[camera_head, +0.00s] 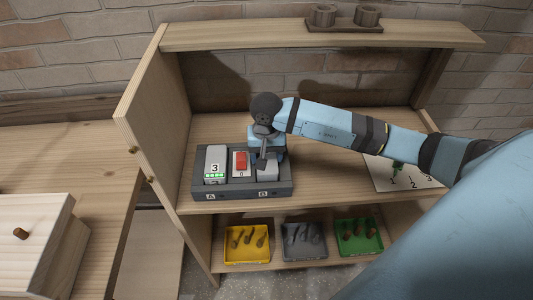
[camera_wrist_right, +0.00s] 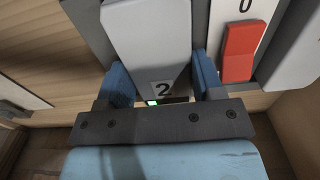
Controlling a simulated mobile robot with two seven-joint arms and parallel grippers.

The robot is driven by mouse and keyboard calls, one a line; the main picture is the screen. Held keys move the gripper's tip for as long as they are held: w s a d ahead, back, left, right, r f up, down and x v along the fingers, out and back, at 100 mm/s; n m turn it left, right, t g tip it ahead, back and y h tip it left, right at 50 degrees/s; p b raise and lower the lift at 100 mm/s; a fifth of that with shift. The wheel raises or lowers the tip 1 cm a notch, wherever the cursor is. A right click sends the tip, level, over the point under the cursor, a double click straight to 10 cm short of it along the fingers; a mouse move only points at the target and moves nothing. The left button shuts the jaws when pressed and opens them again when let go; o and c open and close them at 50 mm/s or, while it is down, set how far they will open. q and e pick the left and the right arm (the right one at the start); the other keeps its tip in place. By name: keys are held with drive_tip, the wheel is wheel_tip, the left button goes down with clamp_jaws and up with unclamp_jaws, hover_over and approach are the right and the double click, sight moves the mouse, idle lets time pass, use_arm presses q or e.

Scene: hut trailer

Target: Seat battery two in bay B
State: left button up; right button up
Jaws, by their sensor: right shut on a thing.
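Battery two (camera_wrist_right: 150,45) is a grey block marked "2" with a small green light near its lower end. My right gripper (camera_wrist_right: 163,82) is shut on it, with one blue finger on each side. In the head view battery two (camera_head: 267,172) is at bay B of the dark grey dock (camera_head: 233,189), partly hidden by my right gripper (camera_head: 266,157). I cannot tell how deep it sits. Battery three (camera_head: 215,163), with lit green bars, stands in bay A. A red switch (camera_head: 240,158) marked "0" is between the bays. My left gripper is not in view.
A sheet with numbers and a green mark (camera_head: 405,175) lies right of the dock on the shelf. Yellow (camera_head: 247,258), grey (camera_head: 303,257) and green (camera_head: 358,252) trays sit on the shelf below. A side panel (camera_head: 150,120) stands left.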

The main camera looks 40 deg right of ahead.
sight(266, 156)
drive_tip(key=shift+f+b, duration=0.25)
drive_tip(key=shift+b, duration=0.05)
drive_tip(key=o, duration=1.2)
drive_tip(key=shift+r, duration=0.1)
drive_tip(key=shift+r, duration=0.15)
drive_tip(key=shift+r+p, duration=0.2)
drive_tip(key=shift+p, duration=0.3)
wheel_tip(266, 156, up, 12)
drive_tip(key=b, duration=0.1)
drive_tip(key=shift+f+b, duration=0.15)
drive_tip(key=shift+b, duration=0.25)
